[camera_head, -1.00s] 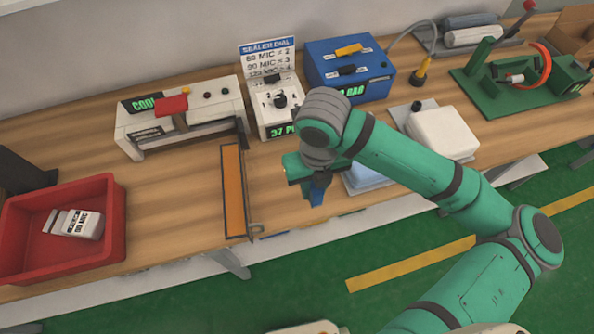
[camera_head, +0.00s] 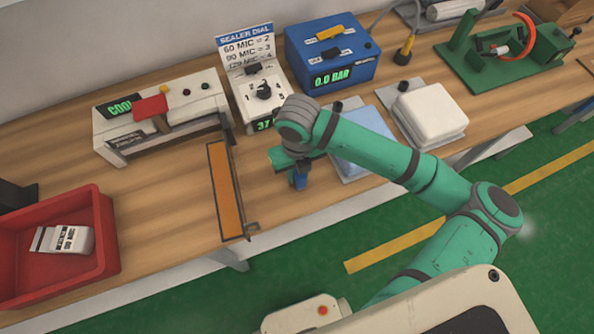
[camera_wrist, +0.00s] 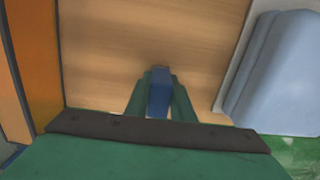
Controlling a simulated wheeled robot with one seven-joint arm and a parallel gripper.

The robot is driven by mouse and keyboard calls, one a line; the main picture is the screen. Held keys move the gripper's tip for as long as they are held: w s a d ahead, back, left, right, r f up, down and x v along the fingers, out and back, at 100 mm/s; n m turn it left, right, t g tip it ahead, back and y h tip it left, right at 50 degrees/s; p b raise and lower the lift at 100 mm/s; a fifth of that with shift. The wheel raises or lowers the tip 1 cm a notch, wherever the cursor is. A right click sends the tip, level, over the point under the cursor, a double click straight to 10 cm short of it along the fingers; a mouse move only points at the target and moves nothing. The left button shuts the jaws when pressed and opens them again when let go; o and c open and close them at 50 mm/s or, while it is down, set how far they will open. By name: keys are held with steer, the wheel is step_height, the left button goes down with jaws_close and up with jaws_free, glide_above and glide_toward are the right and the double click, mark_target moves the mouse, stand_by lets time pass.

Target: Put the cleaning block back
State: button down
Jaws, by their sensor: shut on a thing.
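My gripper (camera_head: 298,178) is shut on a small blue block, the cleaning block (camera_head: 301,183), above the wooden bench. In the wrist view the blue block (camera_wrist: 159,91) sits between the two green fingers, with bare wood around it. I cannot tell how high the block is above the wood. My gripper is right of the orange strip (camera_head: 225,190) and left of the light blue folded stack (camera_head: 362,143). The arm covers part of that stack in the head view.
The heat sealer (camera_head: 190,122), dial box (camera_head: 262,108) and blue box (camera_head: 330,68) stand along the back. A red bin (camera_head: 105,235) with a white labelled pack (camera_head: 70,240) is at left. A white stack (camera_head: 430,112) and green tool (camera_head: 500,62) are at right. Wood between strip and gripper is clear.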

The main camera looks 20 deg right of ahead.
steer(key=shift+s+a+f, duration=0.1)
steer(key=c, duration=1.5)
jaws_free()
steer(key=shift+c, duration=0.2)
steer(key=shift+r, duration=0.45)
step_height(320, 180, up, 11)
steer(key=shift+r, duration=0.2)
